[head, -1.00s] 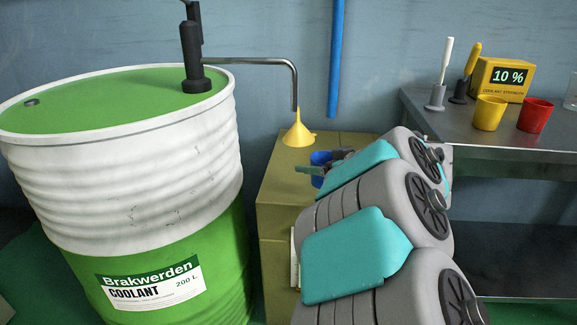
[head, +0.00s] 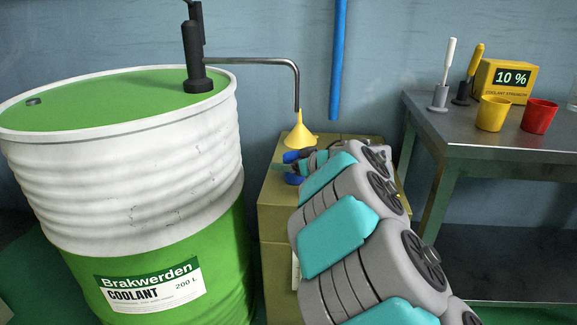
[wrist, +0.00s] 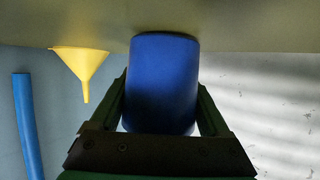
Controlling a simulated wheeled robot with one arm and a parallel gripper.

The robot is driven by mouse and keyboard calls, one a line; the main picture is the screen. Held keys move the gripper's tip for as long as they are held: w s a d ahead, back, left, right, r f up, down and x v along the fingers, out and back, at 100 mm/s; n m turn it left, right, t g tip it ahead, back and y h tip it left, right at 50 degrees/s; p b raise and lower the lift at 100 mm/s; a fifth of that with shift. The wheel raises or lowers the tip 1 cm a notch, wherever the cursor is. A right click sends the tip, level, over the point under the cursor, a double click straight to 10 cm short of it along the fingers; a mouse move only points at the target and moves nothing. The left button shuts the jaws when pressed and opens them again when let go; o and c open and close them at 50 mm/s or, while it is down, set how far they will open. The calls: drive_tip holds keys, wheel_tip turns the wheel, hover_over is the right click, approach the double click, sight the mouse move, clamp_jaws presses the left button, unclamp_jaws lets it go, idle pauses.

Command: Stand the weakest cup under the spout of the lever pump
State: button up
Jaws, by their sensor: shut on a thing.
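My gripper (head: 296,167) is shut on a blue cup (wrist: 163,75), with one finger on each side of it in the wrist view. In the head view the blue cup (head: 291,156) is largely hidden by my fingers. The cup is upright, at or just above the cabinet top; I cannot tell if it touches.
The spout hangs over an olive cabinet (head: 272,215). The green and white coolant drum (head: 120,160) stands at left. A blue pipe (head: 337,60) runs down the wall.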

drive_tip(key=shift+f, duration=0.1)
drive_tip(key=o, duration=1.2)
drive_tip(key=shift+o, duration=0.2)
drive_tip(key=shift+s+d+r, duration=0.1)
drive_tip(key=shift+r, duration=0.1)
drive_tip(key=p+v, duration=0.1)
drive_tip(key=v, duration=0.9)
drive_tip(key=shift+v, duration=0.9)
drive_tip(key=shift+f, duration=0.1)
